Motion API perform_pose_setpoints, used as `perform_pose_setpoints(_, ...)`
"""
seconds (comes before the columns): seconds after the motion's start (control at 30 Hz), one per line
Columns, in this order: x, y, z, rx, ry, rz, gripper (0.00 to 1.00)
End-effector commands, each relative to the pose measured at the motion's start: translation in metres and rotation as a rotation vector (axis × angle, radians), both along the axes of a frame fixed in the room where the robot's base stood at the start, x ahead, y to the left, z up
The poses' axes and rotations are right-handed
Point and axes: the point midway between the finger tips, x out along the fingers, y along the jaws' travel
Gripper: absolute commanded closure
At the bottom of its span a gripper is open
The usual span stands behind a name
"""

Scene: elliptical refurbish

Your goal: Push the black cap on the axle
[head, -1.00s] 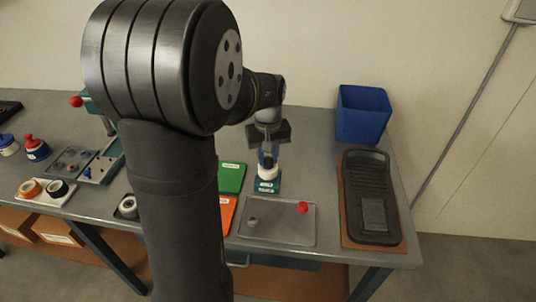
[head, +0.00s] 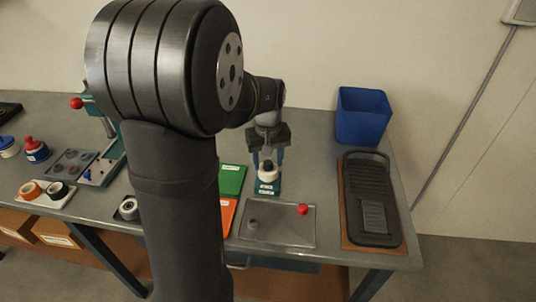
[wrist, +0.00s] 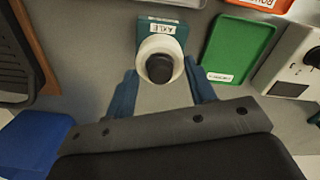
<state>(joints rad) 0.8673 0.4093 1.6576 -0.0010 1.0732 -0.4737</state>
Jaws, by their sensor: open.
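The axle stand is a teal block (wrist: 178,30) labelled AXLE, with a white round part (wrist: 160,44) on it. The black cap (wrist: 159,68) sits at the top middle of the white part; whether it is fully seated I cannot tell. In the head view the cap (head: 268,165) shows as a dark top on the white piece (head: 268,176). My gripper (head: 267,160) is above the stand, pointing down. In the wrist view its blue fingers (wrist: 163,95) are spread apart on either side of the cap, with nothing held between them.
A green tray (head: 232,178) and an orange tray (head: 227,214) lie left of the stand. A grey tray (head: 280,232) with a red knob (head: 303,210) is in front. A blue bin (head: 362,116) and a black pedal on a brown board (head: 347,235) are on the right.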

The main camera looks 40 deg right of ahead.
Motion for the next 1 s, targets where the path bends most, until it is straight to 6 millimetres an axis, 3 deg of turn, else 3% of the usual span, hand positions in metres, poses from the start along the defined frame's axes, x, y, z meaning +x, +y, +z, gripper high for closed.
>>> perform_pose_setpoints(0.13, 0.001, -0.001, 0.011, -0.003, -0.003, 0.000, 0.50)
perform_pose_setpoints(0.27, 0.000, 0.000, 0.035, -0.004, -0.004, 0.000, 0.50)
perform_pose_setpoints(0.7, 0.000, 0.000, 0.139, -0.003, -0.002, 0.000, 0.50)
perform_pose_setpoints(1.0, 0.000, 0.000, 0.172, 0.000, -0.001, 0.000, 0.50)
